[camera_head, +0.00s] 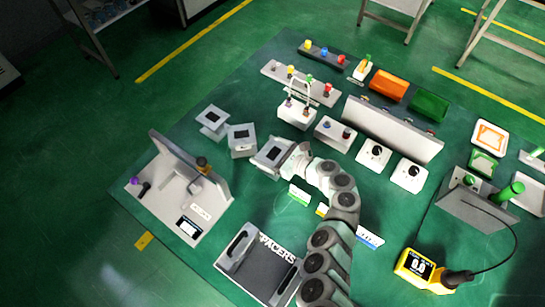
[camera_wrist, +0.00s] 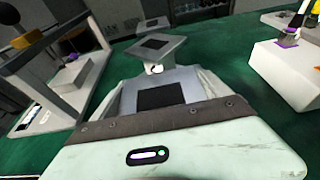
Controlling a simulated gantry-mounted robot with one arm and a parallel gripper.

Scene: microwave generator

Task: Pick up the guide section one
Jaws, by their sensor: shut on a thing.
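Three grey guide sections with black squares stand in a row on the green mat in the head view. The nearest one, which I take as guide section one (camera_head: 268,154), is at my gripper (camera_head: 281,158). In the wrist view this guide section (camera_wrist: 160,97) fills the space between the jaws of my gripper (camera_wrist: 160,84), which is shut on it. Its underside is hidden, so I cannot tell whether it touches the mat. The middle guide section (camera_head: 241,138) and the far one (camera_head: 212,119) stand apart to the upper left.
A grey stand with an upright plate (camera_head: 205,208) is at left. A black tray marked SPACERS (camera_head: 240,262) lies in front. A white block (camera_head: 296,113) and a long grey panel (camera_head: 390,128) stand to the right. Bare mat lies left of the sections.

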